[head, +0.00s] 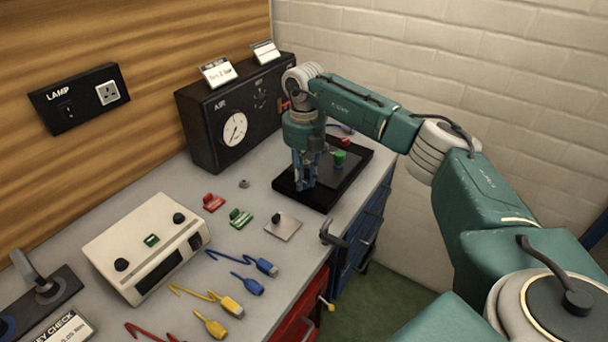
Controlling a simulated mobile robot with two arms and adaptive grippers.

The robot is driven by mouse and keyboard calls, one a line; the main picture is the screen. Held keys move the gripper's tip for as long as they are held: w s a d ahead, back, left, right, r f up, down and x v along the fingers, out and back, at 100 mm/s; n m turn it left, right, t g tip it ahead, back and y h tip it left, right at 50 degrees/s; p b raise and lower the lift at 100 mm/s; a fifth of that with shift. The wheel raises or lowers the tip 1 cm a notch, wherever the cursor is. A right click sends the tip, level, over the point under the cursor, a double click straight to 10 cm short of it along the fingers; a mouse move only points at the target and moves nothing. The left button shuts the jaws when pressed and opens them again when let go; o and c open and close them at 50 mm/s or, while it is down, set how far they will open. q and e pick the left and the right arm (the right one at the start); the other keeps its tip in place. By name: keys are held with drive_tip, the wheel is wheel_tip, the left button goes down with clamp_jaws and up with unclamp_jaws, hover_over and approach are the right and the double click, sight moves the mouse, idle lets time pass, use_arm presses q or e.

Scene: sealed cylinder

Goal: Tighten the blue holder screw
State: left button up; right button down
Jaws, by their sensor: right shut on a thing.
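A black plate (346,178) lies at the right end of the grey bench. A green holder screw (340,157) and a red one (346,142) stand on it. My right gripper (305,182) points straight down over the plate's left part, its fingers shut. Blue shows between and around the fingertips; I take it to be the blue holder screw, mostly hidden by the fingers. The screw's seating on the plate is too small to tell. My left gripper is not in view.
A black AIR box (201,128) with a gauge stands behind. A white instrument (122,233), red (214,202) and green (241,217) pieces, a metal plate (283,228), and blue (254,286) and yellow (211,325) cable connectors lie left and in front. A white brick wall stands behind my right arm.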

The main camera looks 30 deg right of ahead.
drive_tip(key=m, duration=0.1)
drive_tip(key=m+p, duration=0.1)
drive_tip(key=m, duration=0.2)
drive_tip(key=shift+w+r+m, duration=0.1)
drive_tip(key=shift+r+m, duration=0.15)
drive_tip(key=shift+m, duration=0.05)
drive_tip(key=m+p, duration=0.1)
drive_tip(key=m, duration=0.2)
drive_tip(key=shift+d+m, duration=0.1)
drive_tip(key=shift+m, duration=0.3)
drive_tip(key=m+p, duration=0.2)
drive_tip(key=m, duration=0.3)
drive_tip(key=shift+w+r, duration=0.15)
drive_tip(key=shift+m+p, duration=0.7)
drive_tip(key=shift+m, duration=1.1)
drive_tip(key=c, duration=1.8)
unclamp_jaws()
drive_tip(key=shift+s, duration=0.2)
